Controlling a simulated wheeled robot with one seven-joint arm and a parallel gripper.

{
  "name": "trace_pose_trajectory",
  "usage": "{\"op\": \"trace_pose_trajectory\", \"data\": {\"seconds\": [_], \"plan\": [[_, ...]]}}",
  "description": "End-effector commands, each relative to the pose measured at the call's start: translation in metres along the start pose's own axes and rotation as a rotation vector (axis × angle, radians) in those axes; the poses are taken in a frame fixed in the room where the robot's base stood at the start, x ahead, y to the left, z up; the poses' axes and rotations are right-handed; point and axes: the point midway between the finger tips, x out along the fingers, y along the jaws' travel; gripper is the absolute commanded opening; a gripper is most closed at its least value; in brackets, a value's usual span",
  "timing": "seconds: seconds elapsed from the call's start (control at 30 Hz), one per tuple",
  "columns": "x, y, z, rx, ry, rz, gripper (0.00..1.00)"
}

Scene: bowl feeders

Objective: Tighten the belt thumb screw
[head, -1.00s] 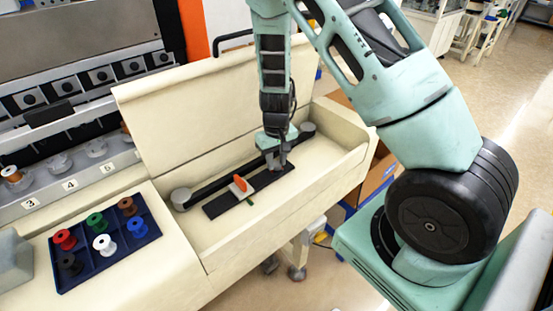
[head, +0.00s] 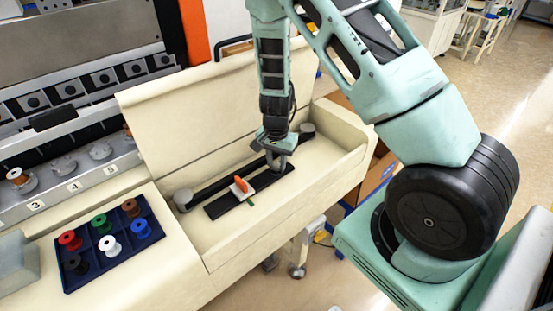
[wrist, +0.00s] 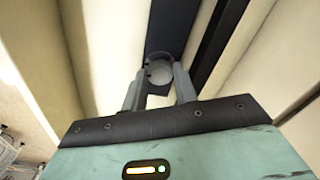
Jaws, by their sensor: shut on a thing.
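The thumb screw (wrist: 160,72) is a round grey knob between the fingers of my gripper (wrist: 159,88) in the wrist view. My gripper is shut on it. In the head view my gripper (head: 279,166) points down into the open cream compartment, at the right end of a dark flat plate (head: 222,206), and hides the screw there. The black belt (head: 222,183) runs behind the plate between two grey round pulleys, one at the left (head: 183,199) and one at the right (head: 307,130).
A pale block with an orange lever (head: 241,184) and a green tip sits on the plate. The compartment's lid (head: 200,105) stands raised behind, and its front wall (head: 285,220) is close. A blue tray (head: 78,280) of coloured spools lies at the left.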

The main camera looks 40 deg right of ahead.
Motion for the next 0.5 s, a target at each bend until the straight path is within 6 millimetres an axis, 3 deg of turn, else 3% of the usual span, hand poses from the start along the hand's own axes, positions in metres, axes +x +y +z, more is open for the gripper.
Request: {"op": "trace_pose_trajectory", "data": {"seconds": [0.5], "plan": [[-0.0012, -0.0010, -0.0014, 0.210, 0.004, -0.003, 0.06]]}}
